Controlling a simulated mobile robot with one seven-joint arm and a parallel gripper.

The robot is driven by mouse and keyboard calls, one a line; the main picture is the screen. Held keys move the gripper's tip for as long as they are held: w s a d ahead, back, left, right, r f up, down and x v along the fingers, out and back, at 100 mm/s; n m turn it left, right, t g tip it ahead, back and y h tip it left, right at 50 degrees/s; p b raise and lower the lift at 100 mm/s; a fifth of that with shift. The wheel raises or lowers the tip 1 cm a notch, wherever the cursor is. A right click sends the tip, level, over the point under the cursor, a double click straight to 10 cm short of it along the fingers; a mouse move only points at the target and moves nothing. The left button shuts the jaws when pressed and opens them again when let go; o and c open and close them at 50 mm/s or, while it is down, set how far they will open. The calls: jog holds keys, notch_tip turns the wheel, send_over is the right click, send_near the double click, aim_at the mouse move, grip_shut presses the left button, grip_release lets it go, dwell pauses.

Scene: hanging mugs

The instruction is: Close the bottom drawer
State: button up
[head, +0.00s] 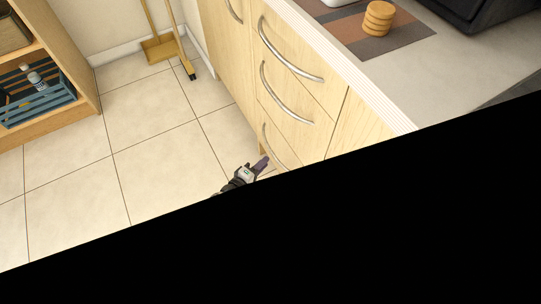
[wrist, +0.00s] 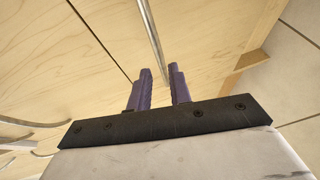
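The bottom drawer (head: 284,151) is the lowest of the stacked pale wood fronts in the head view. Its lower part is cut off by a large black area, and I cannot tell how far it stands out. My gripper (head: 264,162) is low beside this front. In the wrist view, my gripper (wrist: 161,82) has two purple fingers apart, with nothing seen held between them. A curved metal handle (wrist: 152,35) on a wood front runs down toward the gap between the fingers. I cannot tell whether the fingers touch it.
The middle drawer (head: 300,125) and top drawer above have curved handles. A counter (head: 450,65) holds round wooden coasters (head: 378,18) on a mat. A shelf (head: 80,60) with a blue crate (head: 40,95) stands at left. A dustpan (head: 160,48) is at the back. The tiled floor between is clear.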

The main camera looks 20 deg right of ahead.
jog(key=v, duration=0.7)
jog(key=shift+r+p, duration=0.15)
jog(key=shift+p, duration=0.15)
